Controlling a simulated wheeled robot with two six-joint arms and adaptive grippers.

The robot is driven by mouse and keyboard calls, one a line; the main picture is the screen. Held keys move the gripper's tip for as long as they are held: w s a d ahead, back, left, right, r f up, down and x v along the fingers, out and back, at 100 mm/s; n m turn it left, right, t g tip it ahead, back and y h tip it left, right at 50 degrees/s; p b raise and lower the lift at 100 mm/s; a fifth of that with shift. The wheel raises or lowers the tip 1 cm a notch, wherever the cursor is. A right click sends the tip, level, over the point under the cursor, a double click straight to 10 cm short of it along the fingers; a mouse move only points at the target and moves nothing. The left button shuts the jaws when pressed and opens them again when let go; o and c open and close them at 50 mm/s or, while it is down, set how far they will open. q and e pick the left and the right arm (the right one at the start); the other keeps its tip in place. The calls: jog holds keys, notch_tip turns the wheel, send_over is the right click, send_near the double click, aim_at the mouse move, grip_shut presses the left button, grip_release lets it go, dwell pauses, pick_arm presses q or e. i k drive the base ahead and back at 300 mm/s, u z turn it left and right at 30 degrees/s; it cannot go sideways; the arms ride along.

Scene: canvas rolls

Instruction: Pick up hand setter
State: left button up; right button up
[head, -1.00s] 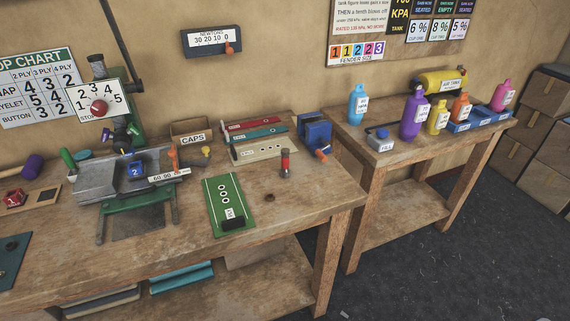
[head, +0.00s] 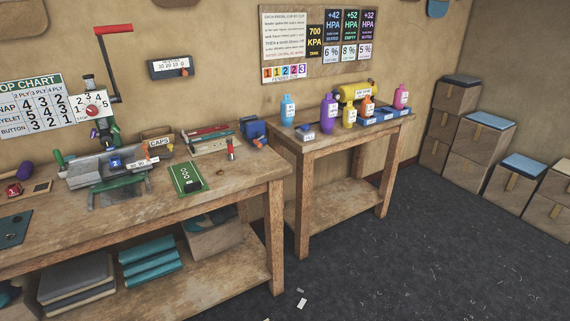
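Nothing in view carries a label reading hand setter. A small upright tool with a red body and dark ends (head: 230,149) stands near the right end of the workbench (head: 235,192); I cannot tell for sure that it is the hand setter. It stands right of a green board with white rings (head: 187,178) and in front of a blue block-like device (head: 252,128). A green press with a grey bed (head: 92,174) stands at the left of the bench. Neither of my grippers is in view.
A second table (head: 290,139) at the right holds several coloured bottles and a yellow air tank (head: 356,92). Cardboard boxes (head: 486,155) line the right wall. Teal rolls (head: 150,261) lie on the bench's lower shelf. The dark floor (head: 420,260) is mostly open, with a few scraps.

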aim_at(230, 157)
jog(key=z, duration=0.6)
jog(key=i, duration=0.4)
jog(key=z, duration=0.15)
